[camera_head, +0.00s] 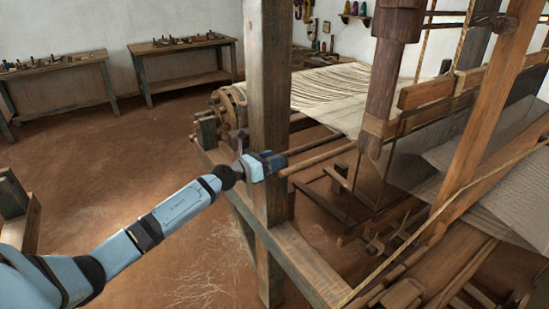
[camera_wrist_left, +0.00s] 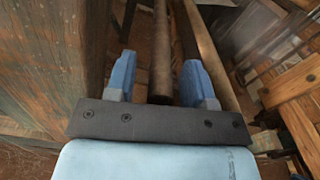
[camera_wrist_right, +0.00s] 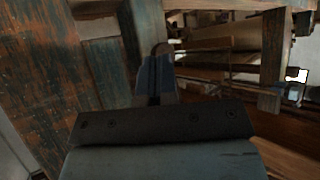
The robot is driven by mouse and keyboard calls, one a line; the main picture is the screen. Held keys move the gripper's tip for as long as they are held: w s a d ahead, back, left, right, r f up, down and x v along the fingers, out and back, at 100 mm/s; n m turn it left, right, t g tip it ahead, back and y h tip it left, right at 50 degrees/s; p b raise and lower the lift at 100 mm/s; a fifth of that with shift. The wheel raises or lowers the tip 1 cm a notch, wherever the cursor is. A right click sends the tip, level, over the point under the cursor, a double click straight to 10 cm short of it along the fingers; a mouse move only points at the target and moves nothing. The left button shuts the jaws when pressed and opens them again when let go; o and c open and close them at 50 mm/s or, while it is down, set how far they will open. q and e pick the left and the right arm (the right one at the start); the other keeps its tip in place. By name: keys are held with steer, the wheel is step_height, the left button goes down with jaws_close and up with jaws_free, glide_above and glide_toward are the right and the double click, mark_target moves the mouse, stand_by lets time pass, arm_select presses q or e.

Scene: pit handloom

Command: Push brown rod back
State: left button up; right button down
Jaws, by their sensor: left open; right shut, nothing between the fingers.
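The brown rod (camera_head: 322,158) runs from beside the upright loom post toward the right in the head view. In the left wrist view the rod (camera_wrist_left: 161,50) lies between the two blue fingers, with a gap on each side. My left gripper (camera_head: 275,162) is open at the loom post, around the near end of the rod; its fingertips (camera_wrist_left: 158,78) also show in the left wrist view. My right gripper (camera_wrist_right: 157,70) is shut and empty in the right wrist view, close to weathered wooden beams; the head view does not show it.
The thick upright post (camera_head: 270,75) stands right at my left gripper. A second rod (camera_wrist_left: 208,50) runs close beside the brown one. Pale cloth (camera_head: 330,90) stretches behind, and a lower beam (camera_head: 305,262) crosses in front.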

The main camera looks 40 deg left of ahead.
arm_select(q)
steer(key=shift+w+d, duration=0.15)
steer(key=shift+w, duration=0.2)
jaws_close()
steer(key=shift+a+f+b, duration=0.1)
steer(key=shift+a+b, duration=0.15)
steer(key=shift+b, duration=0.05)
steer(key=a, duration=0.1)
steer(key=a+b, duration=0.1)
steer(key=w+b, duration=0.1)
steer(key=shift+w+a+r, duration=0.1)
steer(key=shift+a+r, duration=0.15)
steer(key=shift+a, duration=0.15)
jaws_free()
steer(key=shift+a, duration=0.1)
